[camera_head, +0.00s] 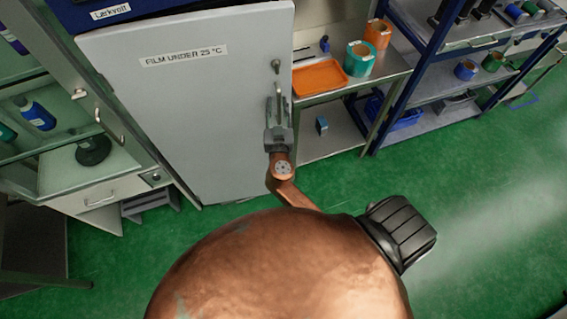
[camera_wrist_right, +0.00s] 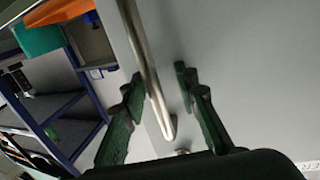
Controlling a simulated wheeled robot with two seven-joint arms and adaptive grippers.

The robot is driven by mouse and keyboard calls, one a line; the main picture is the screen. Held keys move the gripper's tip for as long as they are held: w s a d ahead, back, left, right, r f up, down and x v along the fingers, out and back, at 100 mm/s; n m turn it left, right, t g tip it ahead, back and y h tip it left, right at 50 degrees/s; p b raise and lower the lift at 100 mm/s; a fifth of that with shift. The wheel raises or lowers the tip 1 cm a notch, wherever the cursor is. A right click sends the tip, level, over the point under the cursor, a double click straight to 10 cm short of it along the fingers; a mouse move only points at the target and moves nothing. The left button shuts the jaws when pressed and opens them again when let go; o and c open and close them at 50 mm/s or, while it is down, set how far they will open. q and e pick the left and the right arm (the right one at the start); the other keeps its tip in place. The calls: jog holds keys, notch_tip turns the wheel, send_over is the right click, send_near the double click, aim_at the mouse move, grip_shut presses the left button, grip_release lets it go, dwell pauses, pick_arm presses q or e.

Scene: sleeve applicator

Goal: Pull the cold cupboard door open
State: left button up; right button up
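The cold cupboard door (camera_head: 190,110) is a large pale grey panel labelled "FILM UNDER 25 °C". I see no clear gap around it in the head view. Its metal bar handle (camera_head: 276,68) is upright near the door's right edge, and its lower part is hidden by my right gripper (camera_head: 278,108). In the right wrist view the handle (camera_wrist_right: 150,75) runs between the two green-padded fingers of the right gripper (camera_wrist_right: 158,82). My left gripper is in neither view.
Right of the door stands a steel bench (camera_head: 335,85) with an orange tray (camera_head: 320,77) and tape-like rolls. A blue-framed shelf (camera_head: 440,100) is further right. Open shelving with a drawer (camera_head: 100,190) is at left. Green floor (camera_head: 480,220) is clear in front.

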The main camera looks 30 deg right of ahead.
aim_at(275, 89)
jog(key=shift+n+t+y, duration=0.4)
jog(key=shift+n+y, duration=0.2)
jog(key=shift+y, duration=0.2)
jog(key=p+x, duration=0.1)
jog(key=x, duration=0.2)
jog(key=p+x, duration=0.1)
jog(key=x, duration=0.3)
jog(key=shift+d+r, duration=0.1)
jog(key=shift+r, duration=0.1)
jog(key=v, duration=0.2)
jog(key=b+v, duration=0.1)
jog(key=v, duration=0.2)
jog(key=b+v, duration=0.1)
jog(key=v, duration=0.2)
jog(key=shift+s+f, duration=0.1)
jog(key=shift+f, duration=0.15)
jog(key=s+f+n+g+y, duration=0.2)
jog(key=f+g, duration=0.1)
jog(key=f, duration=1.4)
jog(key=s+f+n+g+y+b, duration=0.1)
jog(key=s+f+n+g+y, duration=0.1)
jog(key=f, duration=1.6)
jog(key=shift+s+d+f+g, duration=0.2)
jog(key=shift+s+d+g, duration=0.1)
jog(key=shift+s+g, duration=0.4)
